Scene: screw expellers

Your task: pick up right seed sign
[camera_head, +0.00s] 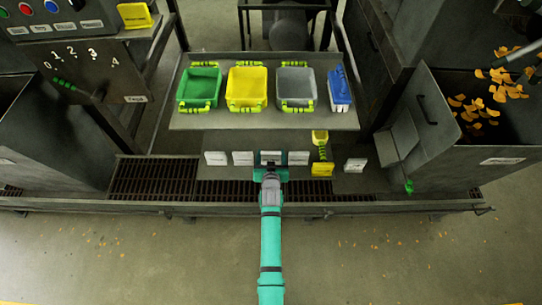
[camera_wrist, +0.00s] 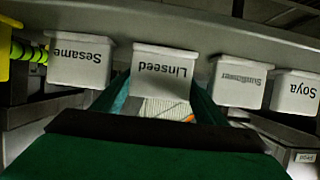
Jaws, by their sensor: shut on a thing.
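In the head view the Linseed sign (camera_head: 270,155) is third from the left, partly hidden by my gripper (camera_head: 270,171). The Sesame sign (camera_head: 298,158) is just right of it. The teal fingers of my gripper (camera_wrist: 162,98) are shut on the Linseed sign, one on each side. The sign still sits level with its neighbours.
Green (camera_head: 200,87), yellow (camera_head: 246,88) and grey (camera_head: 295,87) bins and a blue item (camera_head: 340,88) stand on the table (camera_head: 220,120). A hopper (camera_head: 470,125) is at right.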

